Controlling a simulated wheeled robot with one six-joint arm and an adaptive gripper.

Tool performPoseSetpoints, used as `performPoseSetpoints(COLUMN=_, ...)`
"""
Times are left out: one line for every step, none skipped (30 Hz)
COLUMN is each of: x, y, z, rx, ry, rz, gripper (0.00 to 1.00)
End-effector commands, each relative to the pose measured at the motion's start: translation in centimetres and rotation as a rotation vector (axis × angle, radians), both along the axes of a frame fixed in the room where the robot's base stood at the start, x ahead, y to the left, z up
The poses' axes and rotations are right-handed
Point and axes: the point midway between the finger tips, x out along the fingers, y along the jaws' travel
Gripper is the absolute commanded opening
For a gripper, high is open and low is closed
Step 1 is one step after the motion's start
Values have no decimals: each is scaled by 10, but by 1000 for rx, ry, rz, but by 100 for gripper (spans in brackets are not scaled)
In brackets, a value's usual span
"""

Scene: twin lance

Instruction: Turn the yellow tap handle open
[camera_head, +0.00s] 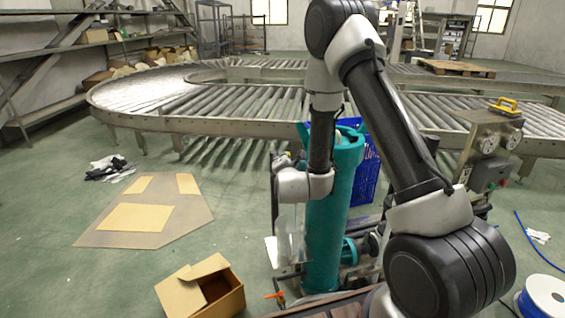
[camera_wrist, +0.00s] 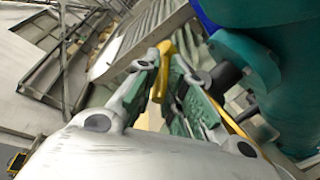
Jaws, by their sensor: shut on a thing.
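In the wrist view, my gripper (camera_wrist: 168,62) is shut on a yellow bar (camera_wrist: 161,76), which looks like the yellow tap handle. The bar stands between the two grey-green fingers, near their tips. Another yellow strip (camera_wrist: 236,128) shows beside the right finger; I cannot tell whether it is the same part. The large teal cylinder (camera_wrist: 285,75) fills the right side, close to the fingers. In the head view, the teal cylinder (camera_head: 326,225) stands upright behind my arm, and the gripper's hold on the handle cannot be made out there.
A blue crate (camera_head: 368,180) stands behind the cylinder. An open cardboard box (camera_head: 190,292) lies on the floor at front left. A roller conveyor (camera_head: 235,120) curves behind. A grey panel with a yellow-topped part (camera_head: 503,106) stands at the right. A cable spool (camera_head: 545,297) sits at lower right.

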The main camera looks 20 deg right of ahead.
Motion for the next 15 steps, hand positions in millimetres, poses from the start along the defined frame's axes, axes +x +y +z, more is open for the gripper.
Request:
performPoseSetpoints(x=0, y=-1, z=-1, rx=0, ry=3, rz=-2, gripper=0)
performPoseSetpoints(x=0, y=0, z=-1, rx=0, ry=3, rz=-2, gripper=0)
performPoseSetpoints(x=0, y=-1, z=-1, rx=0, ry=3, rz=-2, gripper=0)
performPoseSetpoints(x=0, y=-1, z=-1, rx=0, ry=3, rz=-2, gripper=0)
performPoseSetpoints(x=0, y=-1, z=-1, rx=0, ry=2, rz=-2, gripper=16)
performPoseSetpoints(x=0, y=-1, z=-1, rx=0, ry=3, rz=-3, gripper=23)
performPoseSetpoints(x=0, y=-1, z=-1, rx=0, ry=2, rz=-2, gripper=28)
performPoseSetpoints(x=0, y=-1, z=-1, rx=0, ry=2, rz=-2, gripper=33)
performPoseSetpoints(x=0, y=-1, z=-1, rx=0, ry=2, rz=-2, gripper=33)
performPoseSetpoints(x=0, y=-1, z=-1, rx=0, ry=2, rz=-2, gripper=33)
performPoseSetpoints(x=0, y=-1, z=-1, rx=0, ry=1, rz=-2, gripper=33)
performPoseSetpoints(x=0, y=0, z=0, rx=0, ry=1, rz=-2, gripper=33)
performPoseSetpoints(x=0, y=0, z=0, rx=0, ry=1, rz=-2, gripper=33)
performPoseSetpoints(x=0, y=0, z=0, rx=0, ry=1, rz=-2, gripper=33)
performPoseSetpoints(x=0, y=0, z=0, rx=0, ry=0, rz=-1, gripper=33)
